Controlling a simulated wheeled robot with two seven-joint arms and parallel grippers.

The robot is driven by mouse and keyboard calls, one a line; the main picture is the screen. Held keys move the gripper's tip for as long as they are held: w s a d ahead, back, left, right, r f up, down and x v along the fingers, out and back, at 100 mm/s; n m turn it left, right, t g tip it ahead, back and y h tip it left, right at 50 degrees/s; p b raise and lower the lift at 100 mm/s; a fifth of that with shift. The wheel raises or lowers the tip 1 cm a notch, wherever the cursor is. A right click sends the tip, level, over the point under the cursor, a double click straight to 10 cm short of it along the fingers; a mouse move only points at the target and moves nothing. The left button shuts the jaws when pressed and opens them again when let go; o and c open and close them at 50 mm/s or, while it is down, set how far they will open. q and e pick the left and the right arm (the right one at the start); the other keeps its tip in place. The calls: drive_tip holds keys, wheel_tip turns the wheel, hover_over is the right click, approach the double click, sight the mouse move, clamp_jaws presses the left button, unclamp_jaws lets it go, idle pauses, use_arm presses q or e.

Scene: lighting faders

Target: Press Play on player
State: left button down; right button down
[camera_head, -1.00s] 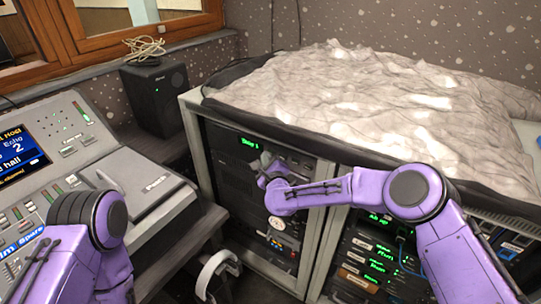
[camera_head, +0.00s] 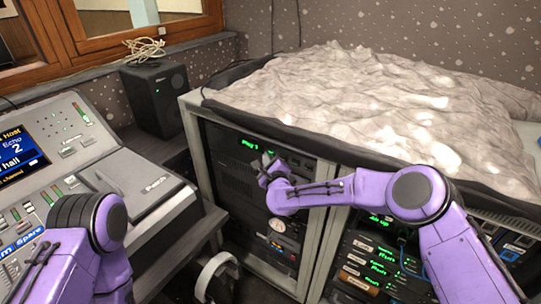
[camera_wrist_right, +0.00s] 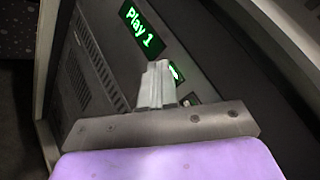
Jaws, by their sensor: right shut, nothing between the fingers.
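The player is a dark rack unit with a green display (camera_head: 249,144) near the top of the left rack bay. In the right wrist view the display (camera_wrist_right: 141,28) reads "Play 1". A green-lit button (camera_wrist_right: 175,73) shows just right of my fingertips. My right gripper (camera_head: 267,159) is shut and empty, its fingers pointing at the player's front. In the wrist view its fingertips (camera_wrist_right: 158,70) are at or very close to the panel beside the lit button; I cannot tell whether they touch. My left arm shows at lower left, but its gripper is not visible.
A grey lighting console (camera_head: 60,165) fills the left side. A black speaker (camera_head: 156,98) stands behind it. A crumpled grey cloth (camera_head: 350,95) covers the rack top. More lit units (camera_head: 375,265) fill the right bay.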

drive_tip(key=shift+s+a, duration=0.45)
drive_tip(key=shift+s, duration=0.15)
drive_tip(key=shift+s+a+p, duration=0.2)
drive_tip(key=shift+s+a, duration=0.55)
drive_tip(key=shift+s, duration=0.3)
drive_tip(key=shift+s+a+p, duration=0.2)
drive_tip(key=shift+s+a, duration=0.5)
drive_tip(key=shift+s, duration=0.3)
